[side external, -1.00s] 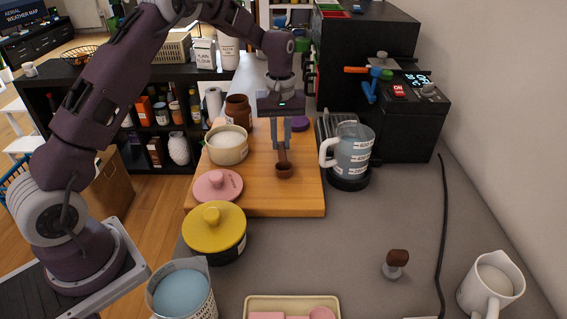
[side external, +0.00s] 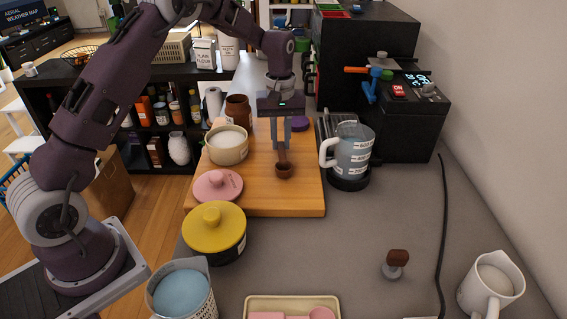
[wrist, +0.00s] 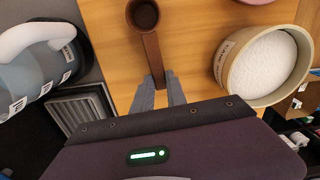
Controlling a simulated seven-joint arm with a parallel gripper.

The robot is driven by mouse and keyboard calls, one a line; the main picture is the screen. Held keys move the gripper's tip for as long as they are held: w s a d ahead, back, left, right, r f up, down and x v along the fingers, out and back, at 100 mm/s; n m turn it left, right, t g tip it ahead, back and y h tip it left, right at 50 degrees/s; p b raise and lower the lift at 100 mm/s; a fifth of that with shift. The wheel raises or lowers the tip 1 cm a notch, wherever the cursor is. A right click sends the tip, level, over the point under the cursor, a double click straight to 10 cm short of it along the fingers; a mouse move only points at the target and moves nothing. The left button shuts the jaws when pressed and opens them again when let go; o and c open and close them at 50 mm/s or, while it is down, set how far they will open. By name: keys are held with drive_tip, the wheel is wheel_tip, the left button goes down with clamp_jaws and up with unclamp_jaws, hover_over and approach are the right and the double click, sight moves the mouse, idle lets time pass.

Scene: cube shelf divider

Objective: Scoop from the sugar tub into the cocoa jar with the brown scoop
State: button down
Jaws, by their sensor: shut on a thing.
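My gripper (side external: 283,147) is shut on the handle of the brown scoop (side external: 284,171), which hangs over or on the wooden board; I cannot tell if it touches. In the wrist view the scoop (wrist: 143,15) points away from my fingers (wrist: 160,92), and its bowl looks dark and empty. The sugar tub (side external: 228,147), a cream round tub of white sugar, stands open to the left of my gripper. It also shows in the wrist view (wrist: 232,65), at the right. A brown jar (side external: 238,111), likely the cocoa jar, stands behind the tub; its contents are hidden.
The wooden board (side external: 255,196) carries a pink lid (side external: 218,186) at front left. A purple lid (side external: 299,124) lies behind my gripper. A yellow-lidded pot (side external: 214,229) stands in front. The board's front right is clear.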

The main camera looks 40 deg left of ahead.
drive_tip(key=shift+r, duration=2.55)
drive_tip(key=s+d+m, duration=1)
drive_tip(key=shift+d+r, duration=0.15)
drive_tip(key=shift+d, duration=0.15)
